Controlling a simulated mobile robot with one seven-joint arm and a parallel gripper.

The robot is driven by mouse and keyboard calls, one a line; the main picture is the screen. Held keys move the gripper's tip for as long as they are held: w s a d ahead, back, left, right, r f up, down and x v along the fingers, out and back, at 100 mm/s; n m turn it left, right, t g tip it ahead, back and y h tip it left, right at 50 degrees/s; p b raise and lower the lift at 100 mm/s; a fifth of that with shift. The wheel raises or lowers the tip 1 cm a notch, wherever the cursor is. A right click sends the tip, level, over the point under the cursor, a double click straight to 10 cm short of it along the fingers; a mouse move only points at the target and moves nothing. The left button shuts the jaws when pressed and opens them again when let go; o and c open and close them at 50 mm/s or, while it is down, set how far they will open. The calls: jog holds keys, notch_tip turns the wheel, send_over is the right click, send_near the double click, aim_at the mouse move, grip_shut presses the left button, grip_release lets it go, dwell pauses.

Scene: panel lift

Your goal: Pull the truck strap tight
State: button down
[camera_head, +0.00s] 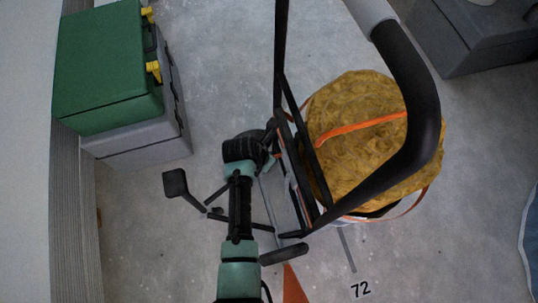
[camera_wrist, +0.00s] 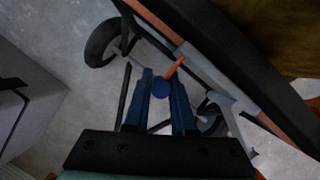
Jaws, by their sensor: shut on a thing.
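The black hand truck (camera_head: 285,95) leans over a round, lumpy yellow-brown load (camera_head: 350,160). An orange strap (camera_head: 360,127) lies over the top of the load, and a thin orange band hangs in a curve at its right. In the wrist view, my gripper (camera_wrist: 162,82) is shut on a small blue round end piece (camera_wrist: 160,89), with a short orange length (camera_wrist: 175,67) running up from it toward the truck's frame. The gripper is behind the frame, close to the truck's small wheels (camera_wrist: 212,122). In the head view my arm hides the fingers.
A green case (camera_head: 105,65) on a grey box (camera_head: 150,140) stands at the left by the wall. A dark grey box (camera_head: 470,40) is at the top right. An orange object (camera_head: 293,285) is at the bottom.

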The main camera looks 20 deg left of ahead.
jog(key=s+a+p, duration=0.4)
jog(key=s+a, duration=0.2)
jog(key=a, duration=0.3)
jog(key=shift+s+a, duration=0.3)
jog(key=shift+a, duration=0.05)
jog(key=c, duration=0.9)
grip_release()
jog(key=shift+o, duration=0.7)
jog(key=shift+w+d, duration=0.1)
jog(key=p+v, duration=0.7)
jog(key=v, duration=0.6)
